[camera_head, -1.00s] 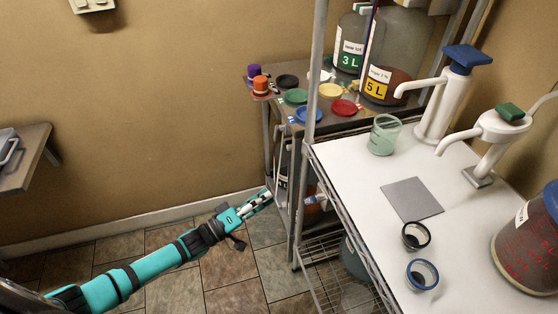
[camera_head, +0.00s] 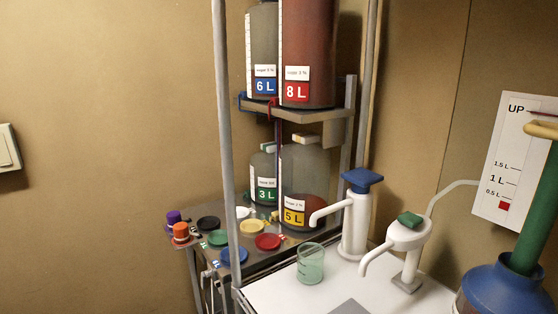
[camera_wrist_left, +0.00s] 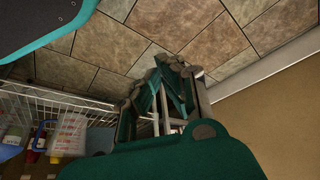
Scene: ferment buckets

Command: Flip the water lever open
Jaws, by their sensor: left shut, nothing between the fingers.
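A white tap with a green cap or lever (camera_head: 410,219) stands on the white worktop in the head view, its spout pointing left and a pale hose behind it. To its left, a taller white pump with a blue top (camera_head: 362,181) also has a spout pointing left. I cannot tell from the labels which one carries the water lever. My left gripper (camera_wrist_left: 176,85) shows only in the left wrist view, shut and empty, above floor tiles near a wire shelf. It is apart from both taps. My right gripper is not in view.
A clear green-tinted beaker (camera_head: 311,263) stands on the worktop (camera_head: 275,290). Labelled jugs fill the rack behind, with coloured lids on a lower shelf. A blue-lidded bucket (camera_head: 500,287) and a scale panel marked UP (camera_head: 515,160) are at right. A wire shelf (camera_wrist_left: 75,105) shows low down.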

